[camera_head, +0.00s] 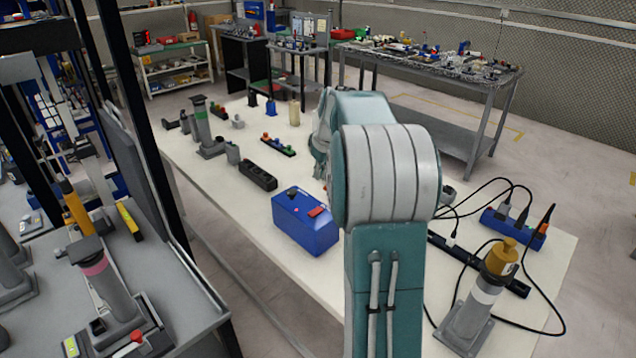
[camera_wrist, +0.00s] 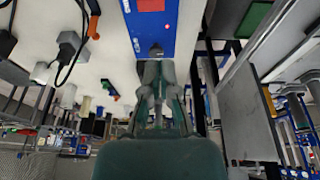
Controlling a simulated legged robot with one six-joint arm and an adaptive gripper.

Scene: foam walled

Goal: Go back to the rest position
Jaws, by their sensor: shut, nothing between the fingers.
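My gripper (camera_wrist: 156,54) shows in the wrist view, with its fingers shut and nothing held. Its tips appear in front of the lower edge of a blue box (camera_wrist: 150,32); I cannot tell how far apart they are. In the head view my arm stands folded over the white table (camera_head: 232,143), and it hides my gripper. The blue box with a red patch (camera_head: 305,222) stands on the table left of my arm.
A grey stand with an orange top (camera_head: 484,290), black cables and a blue socket block (camera_head: 513,229) lie right of my arm. A black block (camera_head: 258,176) and small parts stand farther back. A grey workbench (camera_head: 105,285) is at the left. Another cluttered table (camera_head: 445,72) stands behind.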

